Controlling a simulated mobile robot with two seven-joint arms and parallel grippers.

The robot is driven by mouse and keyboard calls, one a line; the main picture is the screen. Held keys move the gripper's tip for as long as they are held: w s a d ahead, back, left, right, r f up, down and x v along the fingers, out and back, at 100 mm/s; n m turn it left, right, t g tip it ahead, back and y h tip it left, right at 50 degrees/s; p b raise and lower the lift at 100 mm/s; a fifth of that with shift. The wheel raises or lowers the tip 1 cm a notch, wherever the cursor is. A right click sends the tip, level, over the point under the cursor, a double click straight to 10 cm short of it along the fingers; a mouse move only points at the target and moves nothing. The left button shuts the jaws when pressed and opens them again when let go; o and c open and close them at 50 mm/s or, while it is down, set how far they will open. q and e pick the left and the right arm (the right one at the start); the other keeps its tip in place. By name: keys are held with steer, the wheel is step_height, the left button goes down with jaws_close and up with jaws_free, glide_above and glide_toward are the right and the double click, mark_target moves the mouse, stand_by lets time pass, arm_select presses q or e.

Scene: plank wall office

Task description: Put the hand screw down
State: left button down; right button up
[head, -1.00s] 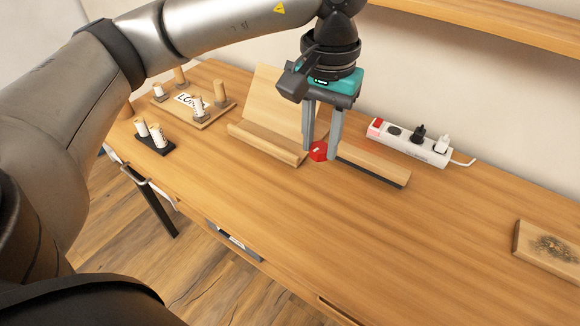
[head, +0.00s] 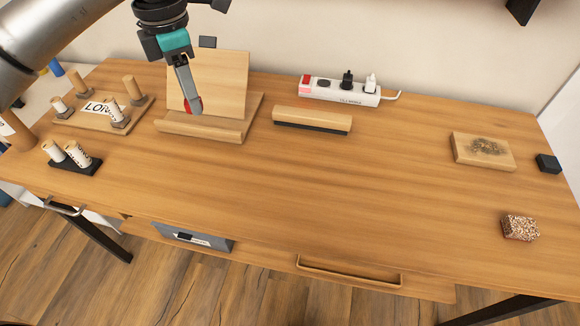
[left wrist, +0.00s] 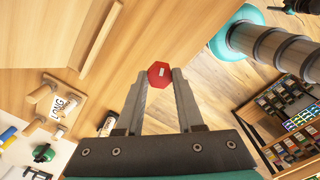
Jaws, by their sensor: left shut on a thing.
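The hand screw appears as a small red knob (head: 196,103) in the head view, mostly hidden behind a finger. In the left wrist view it is a red hexagonal head with a small pale mark (left wrist: 160,72). My left gripper (head: 191,108) is shut on it, with the knob between the fingertips (left wrist: 159,83). The gripper points down, in front of the upright board of a wooden stand (head: 228,85). I cannot tell whether the knob touches the stand. My right gripper is not in view.
A wooden block with dark bristles (head: 312,119) lies right of the stand, before a white power strip (head: 340,91). A wooden plaque (head: 483,151) and speckled block (head: 520,227) lie at right. The desk's middle (head: 340,190) is clear.

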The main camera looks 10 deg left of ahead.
arm_select(q)
steer(key=w+a+f+n+b, duration=0.15)
steer(key=a+n, duration=0.35)
steer(key=n, duration=0.8)
step_height(320, 180, down, 20)
steer(key=b, duration=0.3)
steer(key=shift+d+f, duration=0.1)
steer(key=shift+f, duration=0.2)
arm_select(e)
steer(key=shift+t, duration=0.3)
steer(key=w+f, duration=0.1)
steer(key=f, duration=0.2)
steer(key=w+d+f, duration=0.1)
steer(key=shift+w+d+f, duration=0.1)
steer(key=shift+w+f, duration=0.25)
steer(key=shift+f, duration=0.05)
arm_select(q)
steer(key=shift+f, duration=0.1)
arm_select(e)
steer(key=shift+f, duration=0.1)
arm_select(q)
steer(key=c, duration=1)
jaws_free()
steer(key=shift+f, duration=0.1)
steer(key=o, duration=0.5)
steer(key=shift+c, duration=0.2)
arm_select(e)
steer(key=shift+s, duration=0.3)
